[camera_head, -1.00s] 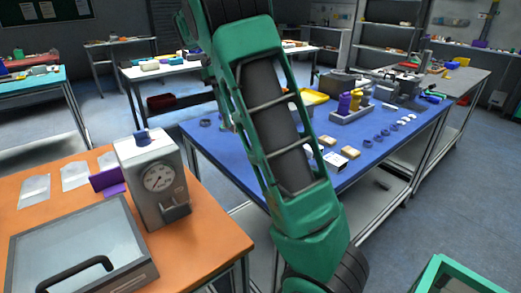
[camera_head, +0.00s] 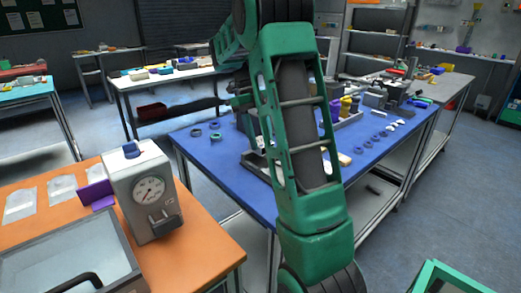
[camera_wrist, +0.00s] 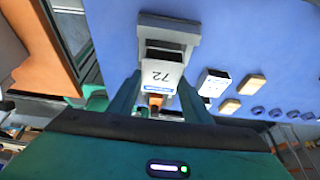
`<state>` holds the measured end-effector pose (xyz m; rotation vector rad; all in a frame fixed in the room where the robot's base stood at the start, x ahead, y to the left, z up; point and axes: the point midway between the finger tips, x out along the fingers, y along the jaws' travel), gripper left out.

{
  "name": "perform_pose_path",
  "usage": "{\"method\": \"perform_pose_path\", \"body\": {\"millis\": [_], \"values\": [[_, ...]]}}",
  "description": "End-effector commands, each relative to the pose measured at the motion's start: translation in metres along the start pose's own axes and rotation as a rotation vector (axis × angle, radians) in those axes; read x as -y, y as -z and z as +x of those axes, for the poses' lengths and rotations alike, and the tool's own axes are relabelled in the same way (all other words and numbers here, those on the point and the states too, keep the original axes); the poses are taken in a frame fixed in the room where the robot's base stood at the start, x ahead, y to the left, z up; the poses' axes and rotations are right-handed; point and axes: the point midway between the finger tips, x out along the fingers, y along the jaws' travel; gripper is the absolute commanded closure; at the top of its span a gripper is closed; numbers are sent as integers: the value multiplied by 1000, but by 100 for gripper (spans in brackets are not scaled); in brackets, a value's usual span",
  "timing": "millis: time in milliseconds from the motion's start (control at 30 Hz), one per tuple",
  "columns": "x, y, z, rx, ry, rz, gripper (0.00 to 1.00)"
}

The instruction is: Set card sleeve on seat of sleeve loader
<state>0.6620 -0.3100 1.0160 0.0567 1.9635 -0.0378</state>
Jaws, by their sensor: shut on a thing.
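The card sleeve (camera_wrist: 162,74) is a white piece marked 72 with a blue stripe. In the wrist view it lies between the green fingers of my gripper (camera_wrist: 158,92), which is shut on it. Directly beyond it is a grey device with a dark recess, which looks like the sleeve loader (camera_wrist: 150,20). The sleeve overlaps the loader's near part in this view; I cannot tell whether it touches the seat. In the head view, part of the grey loader (camera_head: 254,162) shows on the blue table left of my arm, which hides the sleeve.
The blue table (camera_head: 215,178) also bears a white block (camera_wrist: 214,82), tan blocks (camera_wrist: 229,106) and several dark rings (camera_head: 197,132). An orange table (camera_head: 200,258) with a gauge box (camera_head: 150,190) stands to the left. The blue table's front left is clear.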

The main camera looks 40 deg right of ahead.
Motion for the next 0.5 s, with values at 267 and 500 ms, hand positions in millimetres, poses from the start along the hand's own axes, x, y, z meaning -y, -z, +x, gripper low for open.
{"method": "perform_pose_path", "body": {"millis": [267,500], "values": [[6,-3,16,-2,-1,-1,80],[5,-13,40,-1,-1,0,80]]}}
